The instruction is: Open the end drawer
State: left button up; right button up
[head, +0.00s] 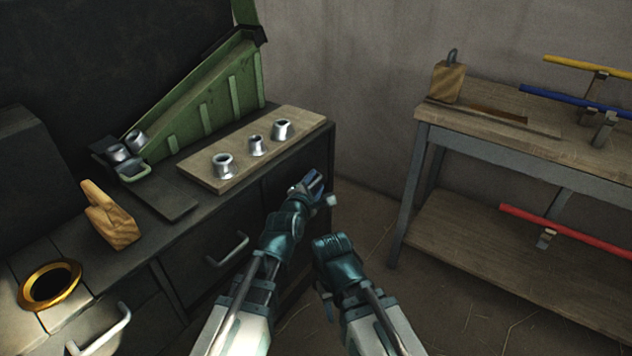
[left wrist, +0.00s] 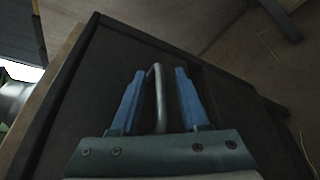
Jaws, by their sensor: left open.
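The end drawer (head: 285,194) is the dark front at the right end of the dark cabinet, and it looks shut. In the left wrist view its dark front (left wrist: 90,105) fills much of the picture. Its metal bar handle (left wrist: 157,98) stands between the two blue fingers of my left gripper (left wrist: 158,95), which is open with a gap on both sides of the bar. In the head view my left gripper (head: 314,183) is at the drawer front and mostly hides the handle. My right arm's wrist (head: 335,258) is low beside it; its fingers are not visible.
Another drawer handle (head: 228,250) and a nearer one (head: 100,332) stick out to the left. A wooden board (head: 188,167) with metal collars lies on the cabinet top. A workbench (head: 480,130) with coloured poles stands at the right. Floor (head: 365,225) lies between them.

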pick_arm(q)
jog(key=shift+w+d+f, duration=0.15)
jog(key=shift+w+d, duration=0.05)
jog(key=shift+w, duration=0.35)
grip_shut()
dwell(1.1)
